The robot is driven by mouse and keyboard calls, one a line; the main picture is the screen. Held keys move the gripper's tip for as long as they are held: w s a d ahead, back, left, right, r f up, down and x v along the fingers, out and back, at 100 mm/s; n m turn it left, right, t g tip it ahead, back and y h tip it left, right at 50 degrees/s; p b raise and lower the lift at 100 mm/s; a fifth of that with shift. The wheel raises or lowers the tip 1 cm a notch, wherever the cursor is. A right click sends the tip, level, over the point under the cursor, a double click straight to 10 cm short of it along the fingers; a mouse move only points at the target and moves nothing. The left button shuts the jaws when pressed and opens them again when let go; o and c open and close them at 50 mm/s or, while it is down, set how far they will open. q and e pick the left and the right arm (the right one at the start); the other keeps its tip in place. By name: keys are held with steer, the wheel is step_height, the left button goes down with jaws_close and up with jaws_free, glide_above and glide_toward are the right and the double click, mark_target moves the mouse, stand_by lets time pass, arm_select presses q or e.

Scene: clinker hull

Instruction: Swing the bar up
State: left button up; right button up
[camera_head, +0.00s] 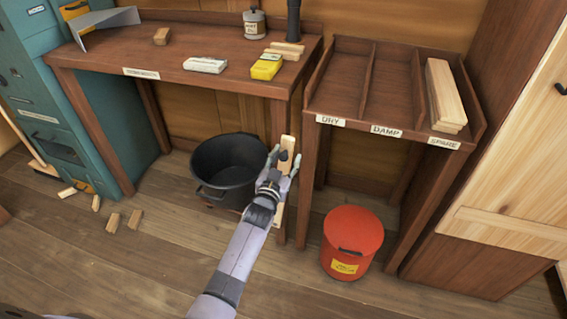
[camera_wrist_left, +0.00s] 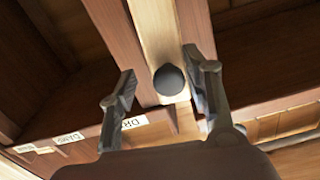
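The bar looks to be a pale upright wooden strip (camera_head: 279,214) beside the right front leg of the workbench. It also shows in the left wrist view (camera_wrist_left: 155,35), with a dark round knob (camera_wrist_left: 168,80) on its face. My left gripper (camera_head: 284,163) is at the bar's upper part. Its two fingers (camera_wrist_left: 164,85) are spread, one on each side of the knob, with gaps visible between fingers and knob. The gripper and forearm hide part of the bar in the head view. My right gripper is not in view.
A black bucket (camera_head: 212,160) stands left of the gripper under the workbench (camera_head: 185,78). A red lidded bin (camera_head: 351,240) stands to the right, below the rack labelled DRY, DAMP and SPARE (camera_head: 387,132). Small wood offcuts (camera_head: 113,222) lie on the floor at left.

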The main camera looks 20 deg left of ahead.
arm_select(q)
steer(key=s, duration=1.2)
steer(key=shift+a, duration=0.15)
steer(key=shift+f, duration=0.1)
